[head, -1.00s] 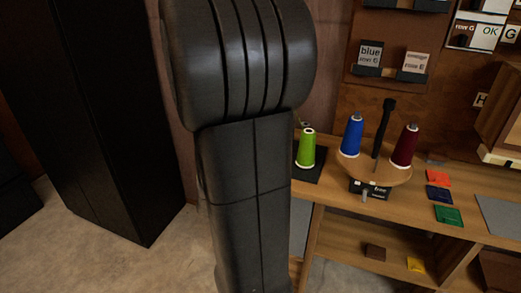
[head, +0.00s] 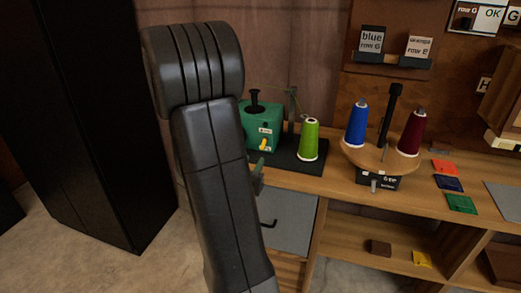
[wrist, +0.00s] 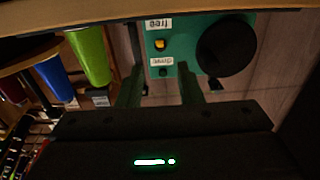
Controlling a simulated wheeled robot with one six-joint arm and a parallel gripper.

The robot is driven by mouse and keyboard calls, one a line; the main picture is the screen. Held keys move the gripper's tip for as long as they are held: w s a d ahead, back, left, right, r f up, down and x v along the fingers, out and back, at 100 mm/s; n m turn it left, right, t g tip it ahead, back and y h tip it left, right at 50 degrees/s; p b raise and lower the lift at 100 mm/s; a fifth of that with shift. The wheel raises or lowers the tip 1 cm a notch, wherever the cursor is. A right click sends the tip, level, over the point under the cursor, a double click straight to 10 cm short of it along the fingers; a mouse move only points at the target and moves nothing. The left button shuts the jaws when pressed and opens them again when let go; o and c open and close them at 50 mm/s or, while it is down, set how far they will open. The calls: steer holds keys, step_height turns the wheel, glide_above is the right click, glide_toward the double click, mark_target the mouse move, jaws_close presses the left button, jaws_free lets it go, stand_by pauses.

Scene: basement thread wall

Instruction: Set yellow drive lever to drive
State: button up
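The green winder box (head: 258,122) stands at the left end of the bench, with a black knob on top. Its small yellow drive lever (head: 263,144) is on the front face. In the wrist view the yellow lever (wrist: 160,44) shows on the green face, between a "free" label (wrist: 158,23) and a "drive" label (wrist: 162,61). I cannot tell its exact setting. My gripper (wrist: 160,74) is open and empty, its two fingers apart in front of the green face, near the "drive" label. In the head view my arm hides most of the gripper.
A green thread cone (head: 309,139) stands just right of the box. Blue (head: 356,125) and dark red (head: 412,133) cones stand on a round wooden stand (head: 378,158). A black cabinet (head: 95,120) is at left. Floor between cabinet and bench is clear.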

mark_target(263, 145)
steer(key=x, duration=0.8)
steer(key=shift+w+f, duration=0.1)
steer(key=shift+w, duration=0.05)
jaws_close()
